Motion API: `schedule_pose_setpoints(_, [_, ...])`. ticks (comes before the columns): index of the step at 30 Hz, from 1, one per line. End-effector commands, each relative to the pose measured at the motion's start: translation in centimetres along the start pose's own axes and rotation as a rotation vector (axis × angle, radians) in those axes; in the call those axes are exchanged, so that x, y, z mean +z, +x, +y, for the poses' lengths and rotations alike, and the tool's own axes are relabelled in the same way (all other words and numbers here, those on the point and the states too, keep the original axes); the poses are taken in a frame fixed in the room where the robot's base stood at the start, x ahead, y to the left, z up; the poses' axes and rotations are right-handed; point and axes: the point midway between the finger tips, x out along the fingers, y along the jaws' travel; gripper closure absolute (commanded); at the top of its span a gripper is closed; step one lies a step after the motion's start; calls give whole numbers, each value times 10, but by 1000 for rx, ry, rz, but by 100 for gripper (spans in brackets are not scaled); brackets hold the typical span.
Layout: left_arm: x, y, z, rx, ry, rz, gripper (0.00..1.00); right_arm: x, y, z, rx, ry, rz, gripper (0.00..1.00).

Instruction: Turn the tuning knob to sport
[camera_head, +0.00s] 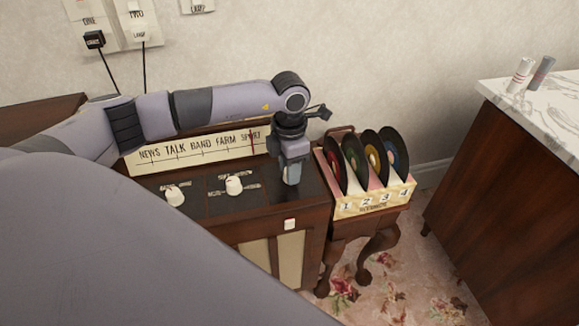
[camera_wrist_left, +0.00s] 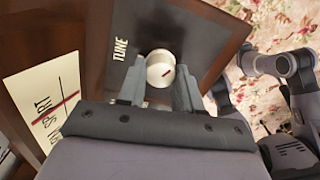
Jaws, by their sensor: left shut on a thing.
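The radio (camera_head: 305,215) is a dark wooden cabinet with a cream dial strip (camera_head: 190,152) reading NEWS, TALK, BAND, FARM, SPORT. Its red needle (camera_head: 253,141) stands over the word SPORT; the left wrist view also shows the red line (camera_wrist_left: 56,108) crossing that word. The white tuning knob (camera_wrist_left: 160,64), beside the label TUNE, has a red mark and sits between the fingers of my left gripper (camera_wrist_left: 157,88), which is shut on it. In the head view my left gripper (camera_head: 291,174) points down at the panel's right end and hides the knob.
Two other white knobs (camera_head: 175,195) (camera_head: 236,185) and a small white button (camera_head: 290,224) are on the radio. A record rack (camera_head: 375,200) with several records stands close to the right. A marble-topped cabinet (camera_head: 545,110) is farther right, with carpet between.

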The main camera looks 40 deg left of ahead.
Motion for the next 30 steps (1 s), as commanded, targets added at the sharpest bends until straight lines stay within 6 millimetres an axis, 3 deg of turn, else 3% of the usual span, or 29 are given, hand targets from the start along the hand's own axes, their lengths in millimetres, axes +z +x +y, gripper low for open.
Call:
schedule_pose_setpoints(3, [0, 0, 0, 0, -1, 0, 96, 0, 0, 0, 0, -1, 0, 57])
schedule_pose_setpoints(4, [0, 0, 0, 0, -1, 0, 63, 0, 0, 0, 0, -1, 0, 57])
schedule_pose_setpoints(6, [0, 0, 0, 0, -1, 0, 40, 0, 0, 0, 0, -1, 0, 57])
schedule_pose_setpoints(17, [0, -5, 0, 1, -2, -1, 40, 0, 0, 0, 1, 0, 0, 57])
schedule_pose_setpoints(30, [0, -67, 0, 0, -2, -1, 40, -3, -3, 0, 1, 1, 0, 57])
